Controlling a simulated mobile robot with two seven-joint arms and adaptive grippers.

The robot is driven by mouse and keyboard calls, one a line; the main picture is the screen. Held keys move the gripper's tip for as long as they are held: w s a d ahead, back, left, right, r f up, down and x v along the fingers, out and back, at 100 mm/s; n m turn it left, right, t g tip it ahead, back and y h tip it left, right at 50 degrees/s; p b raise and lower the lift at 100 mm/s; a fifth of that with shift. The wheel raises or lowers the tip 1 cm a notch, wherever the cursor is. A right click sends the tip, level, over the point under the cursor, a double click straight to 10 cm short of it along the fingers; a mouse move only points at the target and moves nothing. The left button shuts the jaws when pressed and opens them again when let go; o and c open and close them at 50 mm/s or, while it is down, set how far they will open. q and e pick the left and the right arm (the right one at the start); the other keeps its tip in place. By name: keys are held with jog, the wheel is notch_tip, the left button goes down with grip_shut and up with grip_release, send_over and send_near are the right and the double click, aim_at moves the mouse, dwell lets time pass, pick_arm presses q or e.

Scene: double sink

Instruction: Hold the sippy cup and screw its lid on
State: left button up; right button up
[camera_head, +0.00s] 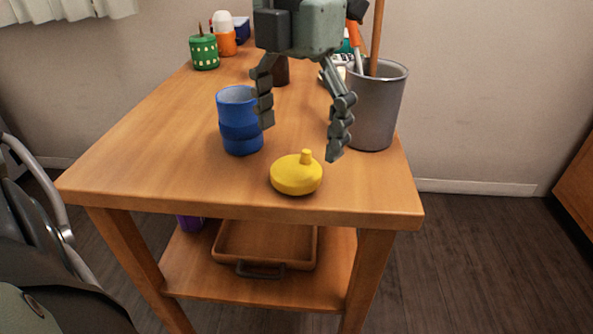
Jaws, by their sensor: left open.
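The blue sippy cup (238,120) stands upright and open-topped on the wooden table, left of centre. The yellow lid (297,175) with a short spout lies spout up near the table's front edge, to the right of the cup and apart from it. My left gripper (301,141) points down above the table with its fingers spread and nothing between them. One finger overlaps the cup's right side in the picture; I cannot tell whether they touch. The other finger shows above and right of the lid. My right gripper is not in view.
A grey utensil holder (376,106) stands at the table's right edge, close to my gripper's right finger. A green pot (204,52) and an orange container (224,36) stand at the back left. The table's front left (130,165) is clear. A brown tray (265,243) sits on the lower shelf.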

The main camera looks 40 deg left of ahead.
aim_at(296, 166)
pick_arm(q)
notch_tip(296, 166, down, 5)
jog(key=shift+a+r, duration=0.1)
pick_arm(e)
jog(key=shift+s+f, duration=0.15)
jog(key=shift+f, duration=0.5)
pick_arm(q)
jog(key=shift+c, duration=0.5)
jog(key=c, duration=0.9)
